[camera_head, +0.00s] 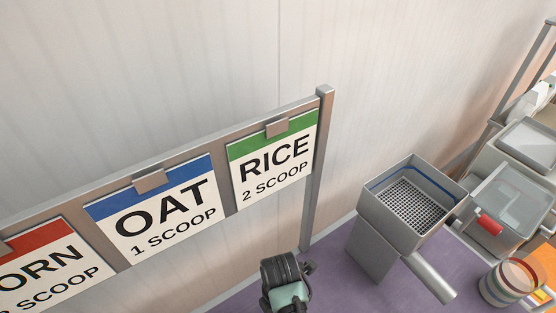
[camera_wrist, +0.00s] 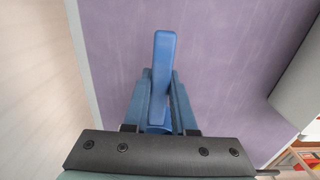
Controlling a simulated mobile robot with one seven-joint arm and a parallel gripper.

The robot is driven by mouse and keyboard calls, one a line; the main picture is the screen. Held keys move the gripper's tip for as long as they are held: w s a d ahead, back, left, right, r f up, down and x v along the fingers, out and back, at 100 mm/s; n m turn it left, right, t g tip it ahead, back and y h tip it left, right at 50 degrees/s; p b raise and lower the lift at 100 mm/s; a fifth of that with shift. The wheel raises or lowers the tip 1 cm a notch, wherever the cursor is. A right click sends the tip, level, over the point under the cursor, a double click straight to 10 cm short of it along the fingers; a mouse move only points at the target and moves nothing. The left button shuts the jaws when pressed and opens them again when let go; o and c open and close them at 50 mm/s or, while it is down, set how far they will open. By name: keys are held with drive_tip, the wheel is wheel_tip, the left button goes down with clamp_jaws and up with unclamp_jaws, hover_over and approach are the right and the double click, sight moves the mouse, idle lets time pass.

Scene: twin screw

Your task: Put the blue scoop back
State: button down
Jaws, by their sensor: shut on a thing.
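The blue scoop (camera_wrist: 162,60) is in my gripper (camera_wrist: 160,85) in the wrist view. Its long blue handle stands up between the two fingers and reaches past their tips. A rounded blue part of it shows lower down between the fingers. My gripper is shut on it, above a purple surface. In the head view only part of my arm (camera_head: 286,283) shows at the bottom, in front of the purple surface; the fingers and the scoop are not visible there.
A sign rail carries cards for corn, oat (camera_head: 165,212) and rice (camera_head: 272,165). A grey metal hopper with a grate (camera_head: 412,205) stands right of it. Clear-lidded bins (camera_head: 505,205) and a striped round container (camera_head: 507,284) are at the right. Purple surface (camera_head: 335,265) is bare between.

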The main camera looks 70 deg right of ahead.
drive_tip(key=shift+f, duration=2.15)
drive_tip(key=c, duration=0.7)
unclamp_jaws()
drive_tip(key=shift+f, duration=0.15)
drive_tip(key=shift+c, duration=0.2)
wheel_tip(320, 180, up, 12)
drive_tip(key=shift+r, duration=0.2)
